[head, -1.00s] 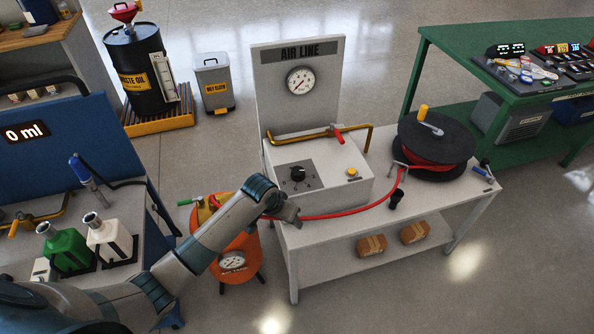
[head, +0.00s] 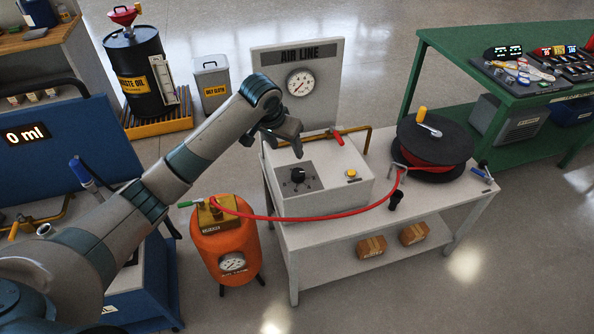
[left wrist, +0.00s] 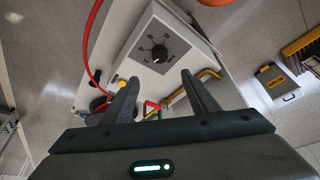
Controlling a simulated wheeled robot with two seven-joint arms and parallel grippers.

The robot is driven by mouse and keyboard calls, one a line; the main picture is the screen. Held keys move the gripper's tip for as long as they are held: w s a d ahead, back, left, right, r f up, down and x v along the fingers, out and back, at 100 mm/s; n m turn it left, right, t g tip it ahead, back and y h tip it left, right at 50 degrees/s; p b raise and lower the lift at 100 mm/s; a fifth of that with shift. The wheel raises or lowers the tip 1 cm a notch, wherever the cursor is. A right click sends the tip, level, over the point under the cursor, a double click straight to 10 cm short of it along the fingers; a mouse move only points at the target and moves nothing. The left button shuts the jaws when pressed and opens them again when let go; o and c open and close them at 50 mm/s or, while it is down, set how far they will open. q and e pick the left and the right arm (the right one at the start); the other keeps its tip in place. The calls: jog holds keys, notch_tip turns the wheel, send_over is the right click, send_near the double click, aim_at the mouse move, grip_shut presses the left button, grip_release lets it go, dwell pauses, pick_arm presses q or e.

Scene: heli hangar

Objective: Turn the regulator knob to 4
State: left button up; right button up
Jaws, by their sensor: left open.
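The black regulator knob (head: 298,175) is on a dark grey dial plate on top of the white air line box (head: 345,194). In the left wrist view the knob (left wrist: 159,53) shows beyond my fingertips, with printed numbers around it; its exact setting is too small to read. My left gripper (head: 296,148) hangs above the back of the box, over and behind the knob, not touching it. In the left wrist view its two fingers (left wrist: 157,82) are spread apart with nothing between them. My right gripper is not in view.
A pressure gauge (head: 300,82) is on the upright AIR LINE panel. A brass pipe with a red-handled valve (head: 337,137) runs behind the box. A yellow button (head: 351,173), a red hose (head: 330,217) and a hose reel (head: 435,145) are nearby. An orange tank (head: 228,245) stands left.

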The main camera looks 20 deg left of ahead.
pick_arm(q)
jog(key=shift+w+f, duration=0.1)
jog(key=shift+f, duration=0.1)
jog(key=p, duration=0.2)
send_near(298, 172)
jog(key=x, duration=0.8)
jog(key=shift+f, duration=0.2)
jog(key=c, duration=1)
jog(key=shift+c, duration=0.2)
